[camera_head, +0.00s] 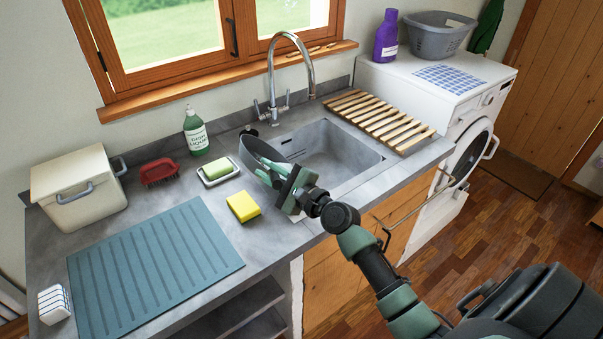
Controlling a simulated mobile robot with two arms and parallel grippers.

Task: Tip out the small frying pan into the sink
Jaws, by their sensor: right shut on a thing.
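The small frying pan (258,151) is dark and held tilted, with its round body over the left edge of the sink (345,151). My right gripper (291,184) is shut on the pan, at its near side; the gripper hides the handle. The grey sink basin is set into the counter under a tall chrome tap (309,62), and its visible floor looks empty. I cannot tell whether anything is in the pan. My left gripper is not in view.
A yellow sponge (243,206), a soap dish (219,174), a red brush (159,172) and a green bottle (196,131) stand left of the sink. A wooden slatted rack (378,120) lies at its right. A ribbed blue mat (152,266) covers the left counter.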

